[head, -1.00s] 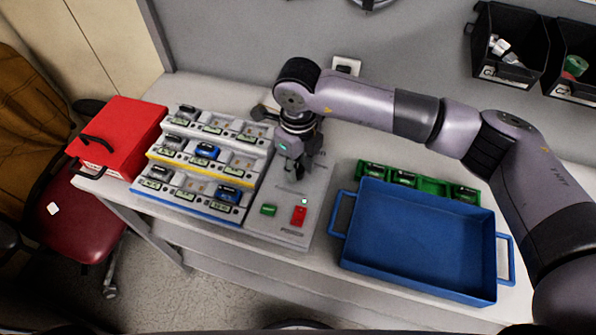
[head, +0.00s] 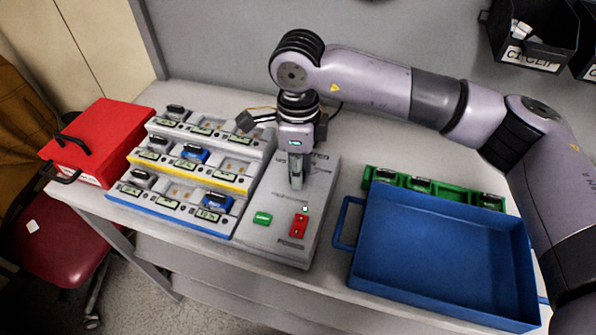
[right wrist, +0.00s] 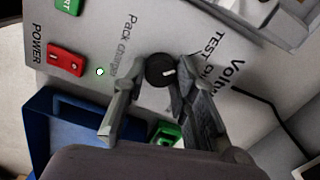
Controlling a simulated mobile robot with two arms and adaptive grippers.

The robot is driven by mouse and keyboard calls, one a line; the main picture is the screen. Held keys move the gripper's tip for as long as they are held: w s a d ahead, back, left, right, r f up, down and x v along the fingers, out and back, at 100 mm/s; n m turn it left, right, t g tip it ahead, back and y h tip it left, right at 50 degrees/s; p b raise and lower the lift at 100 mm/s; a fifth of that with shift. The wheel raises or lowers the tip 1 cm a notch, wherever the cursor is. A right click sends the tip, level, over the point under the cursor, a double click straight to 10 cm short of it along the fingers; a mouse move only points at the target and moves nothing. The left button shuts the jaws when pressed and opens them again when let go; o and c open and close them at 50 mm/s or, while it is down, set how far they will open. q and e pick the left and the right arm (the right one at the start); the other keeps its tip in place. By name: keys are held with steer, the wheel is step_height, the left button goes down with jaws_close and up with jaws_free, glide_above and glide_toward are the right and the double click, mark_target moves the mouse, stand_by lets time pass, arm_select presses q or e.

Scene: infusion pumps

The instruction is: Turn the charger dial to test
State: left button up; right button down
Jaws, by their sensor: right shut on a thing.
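The charger (head: 262,235) is a grey box with a sloped panel on the table, right of the stepped battery rack. Its dial (right wrist: 160,70) is a round black knob with a white pointer mark, seen in the right wrist view; the mark points roughly right in that picture, toward the "TEST" lettering (right wrist: 208,47). I cannot tell the exact setting. My right gripper (head: 296,184) reaches down over the upper panel and hides the dial in the head view. In the right wrist view its fingers (right wrist: 156,84) are shut on the dial, one at each side. My left gripper is not in view.
The panel has a green button (head: 262,218), a red power switch (head: 299,225) and a lit white-green lamp. The rack (head: 185,182) holds several batteries. A blue tray (head: 440,250) and green holder (head: 371,172) are right, a red box (head: 100,140) left.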

stand_by(0.3)
steer(key=c, duration=1.3)
jaws_free()
step_height(320, 180, up, 12)
